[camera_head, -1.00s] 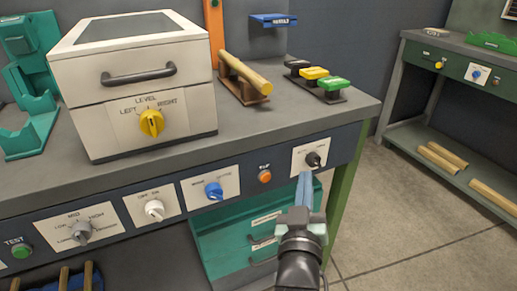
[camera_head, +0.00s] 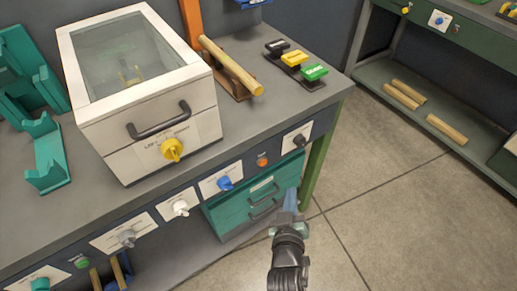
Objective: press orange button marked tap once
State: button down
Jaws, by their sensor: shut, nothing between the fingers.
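The orange button (camera_head: 262,160) is a small round button on the dark front panel of the workbench, between the blue knob and the black knob. A small label sits just above it, too small to read now. My gripper (camera_head: 291,199) is shut and empty. It is in front of the bench, lower and to the right of the orange button in the picture, before the teal drawers. It does not cover the button and appears apart from it.
The blue knob (camera_head: 225,183) and black knob (camera_head: 299,140) flank the button. Teal drawers (camera_head: 240,211) with handles lie below. A white box (camera_head: 150,110) with a yellow knob stands on the bench. Open floor (camera_head: 400,220) lies to the right.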

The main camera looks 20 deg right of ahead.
aim_at(263, 162)
jog(key=shift+s+a+f, duration=0.1)
jog(key=shift+s, duration=0.05)
dwell(0.3)
jog(key=w+a+b, duration=0.3)
jog(key=w+b, duration=0.5)
jog(key=shift+w, duration=0.15)
dwell(1.9)
jog(key=shift+w+a+b, duration=0.15)
jog(key=shift+w+b, duration=0.25)
jog(key=shift+b, duration=0.05)
